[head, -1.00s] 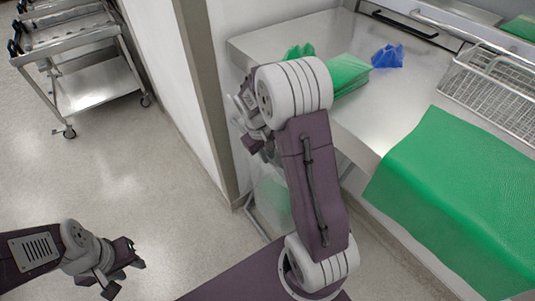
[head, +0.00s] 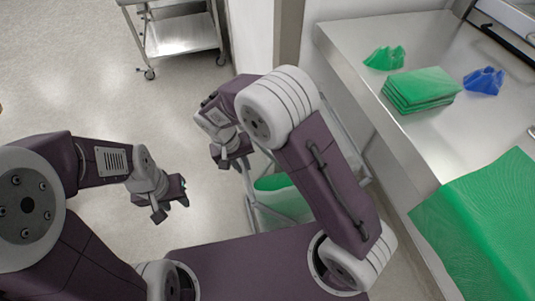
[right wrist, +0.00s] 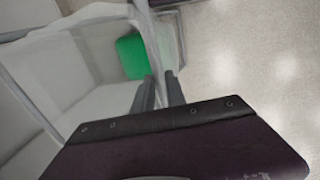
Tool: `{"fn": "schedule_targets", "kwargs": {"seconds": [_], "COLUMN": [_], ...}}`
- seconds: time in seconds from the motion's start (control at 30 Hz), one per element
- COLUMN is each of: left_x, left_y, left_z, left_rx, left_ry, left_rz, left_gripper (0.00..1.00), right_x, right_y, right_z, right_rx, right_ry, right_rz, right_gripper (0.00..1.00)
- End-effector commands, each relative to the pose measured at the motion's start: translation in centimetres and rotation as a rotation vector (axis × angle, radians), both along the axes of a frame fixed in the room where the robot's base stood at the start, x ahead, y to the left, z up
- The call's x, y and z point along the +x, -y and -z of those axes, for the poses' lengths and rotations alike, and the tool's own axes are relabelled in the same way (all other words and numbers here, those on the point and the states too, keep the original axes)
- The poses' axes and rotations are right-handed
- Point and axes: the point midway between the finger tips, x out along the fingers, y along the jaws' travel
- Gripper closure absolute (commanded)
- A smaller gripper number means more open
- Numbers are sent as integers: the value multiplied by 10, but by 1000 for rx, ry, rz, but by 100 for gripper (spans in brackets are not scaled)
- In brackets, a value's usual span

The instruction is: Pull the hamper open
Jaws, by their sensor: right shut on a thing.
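The hamper (head: 252,218) is a pale metal frame with a whitish, see-through bag, low beside the steel counter. Its light frame and bag also fill the upper left of the right wrist view (right wrist: 85,55). Green cloth (head: 283,194) lies inside it. My right gripper (head: 231,160) is at the hamper's upper edge, and its fingers (right wrist: 160,92) are shut on the hamper's frame. My right forearm hides part of the hamper. My left gripper (head: 172,203) is open and empty above the floor, left of the hamper and apart from it.
The steel counter (head: 345,45) holds folded green cloths (head: 420,88), a green crumpled piece (head: 385,58) and a blue one (head: 484,81). A green sheet (head: 485,220) hangs over its front. A metal cart (head: 180,35) stands at the back left. The floor on the left is clear.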

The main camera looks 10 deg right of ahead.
Motion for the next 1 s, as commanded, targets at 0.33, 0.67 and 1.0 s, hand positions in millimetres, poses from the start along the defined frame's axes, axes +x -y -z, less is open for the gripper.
{"fn": "schedule_targets", "kwargs": {"seconds": [0.33, 0.67, 1.0], "left_x": [0, 0, 0], "left_y": [0, 0, 0], "left_z": [-13, -13, -13], "left_rx": [0, 0, 0], "left_ry": [0, 0, 0], "left_rz": [0, 0, 0], "left_gripper": [64, 64, 64], "right_x": [-4, -3, -3], "right_y": [-46, -51, -50], "right_z": [0, 0, 0], "right_rx": [4, 4, 3], "right_ry": [0, 3, 3], "right_rz": [-1, -1, -2], "right_gripper": [100, 100, 62]}}
